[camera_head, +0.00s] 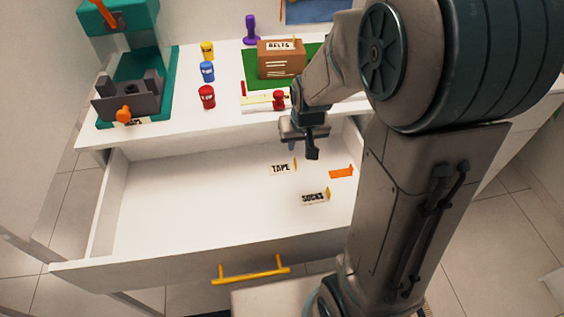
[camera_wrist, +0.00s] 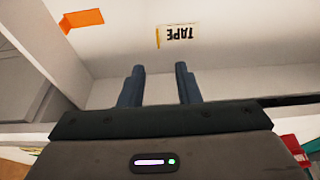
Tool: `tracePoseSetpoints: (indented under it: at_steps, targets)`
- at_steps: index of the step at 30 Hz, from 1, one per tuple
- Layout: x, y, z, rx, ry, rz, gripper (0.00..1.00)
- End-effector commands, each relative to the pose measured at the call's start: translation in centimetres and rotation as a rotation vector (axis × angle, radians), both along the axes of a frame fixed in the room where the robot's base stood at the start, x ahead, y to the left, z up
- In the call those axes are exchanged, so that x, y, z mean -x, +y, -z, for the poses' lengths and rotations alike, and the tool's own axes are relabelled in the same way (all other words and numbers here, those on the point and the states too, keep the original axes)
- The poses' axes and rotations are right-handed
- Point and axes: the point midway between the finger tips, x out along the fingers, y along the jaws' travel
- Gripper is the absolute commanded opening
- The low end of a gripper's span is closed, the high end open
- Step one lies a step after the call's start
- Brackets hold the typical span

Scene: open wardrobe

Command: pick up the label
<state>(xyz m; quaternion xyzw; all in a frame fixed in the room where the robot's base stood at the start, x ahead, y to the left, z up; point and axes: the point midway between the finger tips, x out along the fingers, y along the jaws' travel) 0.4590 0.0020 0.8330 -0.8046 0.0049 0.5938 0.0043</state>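A white label reading TAPE (camera_head: 281,168) with a yellow tab lies on the bottom of the open drawer. It also shows upside down in the wrist view (camera_wrist: 179,36), beyond my fingertips. A second label reading SOCKS (camera_head: 314,197) lies nearer the drawer front. An orange piece (camera_head: 341,173) lies to the right of the TAPE label; it shows in the wrist view (camera_wrist: 82,19) at upper left. My gripper (camera_head: 303,150) is over the back right part of the drawer. In the wrist view its two fingers (camera_wrist: 160,70) stand apart with nothing between them.
The open drawer (camera_head: 160,200) has a yellow handle (camera_head: 250,270). On the white top stand a brown BELTS box (camera_head: 280,62), several small coloured jars (camera_head: 207,72) and a teal machine (camera_head: 130,70). The drawer's left half is empty.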

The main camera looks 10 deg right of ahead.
Motion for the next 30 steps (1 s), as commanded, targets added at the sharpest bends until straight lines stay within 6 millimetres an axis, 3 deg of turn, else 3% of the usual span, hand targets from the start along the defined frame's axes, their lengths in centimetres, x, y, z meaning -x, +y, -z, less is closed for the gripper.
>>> tracePoseSetpoints:
  at_steps: [15,23,30]
  targets:
    - [-2.4,0.7,7.6,0.002,0.003,-0.017,0.3]
    - [-2.9,0.5,8.9,0.001,0.001,-0.013,0.3]
    - [-4.1,-0.3,11.6,0.001,0.004,-0.011,0.3]
